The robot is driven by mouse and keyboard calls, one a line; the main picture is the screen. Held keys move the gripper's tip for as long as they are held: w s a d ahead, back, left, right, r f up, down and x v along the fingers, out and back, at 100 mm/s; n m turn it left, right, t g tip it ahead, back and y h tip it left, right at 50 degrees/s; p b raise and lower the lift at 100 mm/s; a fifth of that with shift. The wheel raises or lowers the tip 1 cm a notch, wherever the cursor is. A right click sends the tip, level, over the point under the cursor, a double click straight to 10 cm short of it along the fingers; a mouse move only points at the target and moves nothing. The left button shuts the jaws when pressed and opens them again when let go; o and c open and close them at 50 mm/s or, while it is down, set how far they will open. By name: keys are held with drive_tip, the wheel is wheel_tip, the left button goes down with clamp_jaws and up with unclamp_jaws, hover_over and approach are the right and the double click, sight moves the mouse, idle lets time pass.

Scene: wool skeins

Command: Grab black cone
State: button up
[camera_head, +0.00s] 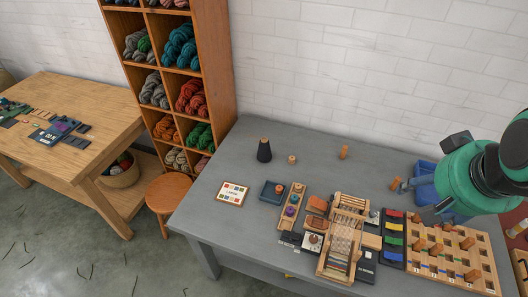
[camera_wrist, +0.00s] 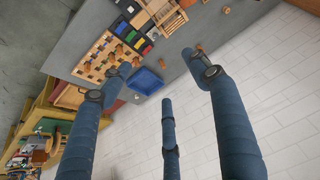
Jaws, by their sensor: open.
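The black cone (camera_head: 264,150) stands upright on the grey table near its back left, with a light wooden tip. I cannot make it out in the wrist view. My gripper (camera_head: 418,197) is at the right side of the table, far to the right of the cone, beside a blue bin (camera_head: 425,169). In the wrist view my gripper (camera_wrist: 155,62) has its blue fingers spread wide with nothing between them; the blue bin (camera_wrist: 145,80) lies beyond them.
A small loom (camera_head: 344,237), a pegged wooden board (camera_head: 440,255) and a blue tray (camera_head: 272,192) sit on the table (camera_head: 225,170). A small wooden spool (camera_head: 292,159) stands right of the cone. A yarn shelf (camera_head: 222,60) rises behind the left edge. The back middle is mostly clear.

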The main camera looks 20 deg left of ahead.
drive_tip(key=w+a+n, duration=0.1)
drive_tip(key=w+a, duration=0.3)
drive_tip(key=w, duration=0.4)
drive_tip(key=w+a, duration=0.4)
drive_tip(key=w, duration=0.3)
drive_tip(key=n+g+y+p, duration=0.1)
drive_tip(key=n+y+p, duration=0.1)
drive_tip(key=n, duration=0.1)
hover_over(265, 140)
drive_tip(key=s+d, duration=0.2)
drive_tip(key=s, duration=0.3)
wheel_tip(265, 140, down, 30)
drive_tip(key=f, duration=0.1)
drive_tip(key=shift+w+a+r, duration=0.1)
drive_tip(key=shift+w+r, duration=0.15)
drive_tip(key=shift+b+x, duration=0.5)
drive_tip(key=shift+x, duration=3.8)
drive_tip(key=shift+s+f, duration=0.1)
drive_tip(key=shift+f, duration=0.1)
drive_tip(key=shift+d+b+x, duration=0.15)
drive_tip(key=shift+b+x, duration=0.05)
drive_tip(key=shift+x, duration=1)
drive_tip(key=shift+d+b+x, duration=0.1)
drive_tip(key=shift+b+x, duration=0.05)
drive_tip(key=shift+x, duration=1.1)
